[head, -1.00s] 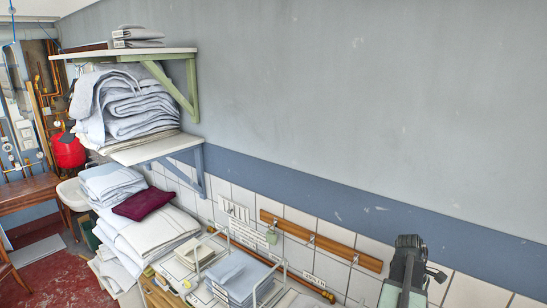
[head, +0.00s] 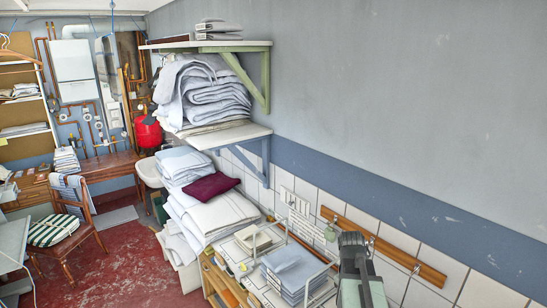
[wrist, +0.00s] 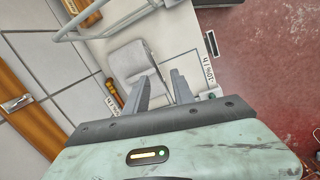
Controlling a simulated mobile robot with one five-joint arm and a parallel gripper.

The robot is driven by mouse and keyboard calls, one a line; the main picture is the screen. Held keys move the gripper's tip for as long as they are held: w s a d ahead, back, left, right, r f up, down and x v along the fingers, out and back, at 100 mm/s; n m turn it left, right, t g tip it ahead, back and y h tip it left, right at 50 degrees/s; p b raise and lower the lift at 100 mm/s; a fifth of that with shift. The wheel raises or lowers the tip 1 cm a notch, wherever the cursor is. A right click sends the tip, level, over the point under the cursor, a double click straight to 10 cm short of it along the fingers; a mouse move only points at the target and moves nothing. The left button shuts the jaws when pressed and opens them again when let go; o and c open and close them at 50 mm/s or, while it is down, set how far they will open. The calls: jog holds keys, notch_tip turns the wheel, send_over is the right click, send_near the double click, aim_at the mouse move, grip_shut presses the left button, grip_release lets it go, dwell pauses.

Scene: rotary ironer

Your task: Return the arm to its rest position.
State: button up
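My gripper (wrist: 160,92) shows in the wrist view, with its two dark fingers apart and nothing visible held between them. In the head view, part of my arm stands at the bottom, right of centre, in front of the tiled wall. The fingers cannot be made out there.
A wooden rail (head: 405,260) runs along the tiled wall beside my arm. A wire rack with folded grey linen (head: 293,272) stands left of the arm. Shelves (head: 232,135) with linen project from the wall. Red floor (head: 120,250) is open at left, beside a chair (head: 62,228).

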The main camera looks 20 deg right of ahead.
jog(key=w+a+f+m+t+y+b, duration=0.1)
jog(key=w+a, duration=0.2)
jog(key=a, duration=1.1)
jog(key=w+a+f+m+y+b, duration=0.1)
jog(key=w+a, duration=0.1)
jog(key=a, duration=1.2)
notch_tip(320, 180, down, 17)
jog(key=s+b, duration=0.2)
jog(key=b, duration=1.5)
jog(key=shift+s+d, duration=0.15)
jog(key=shift+d, duration=0.1)
jog(key=shift+f, duration=0.1)
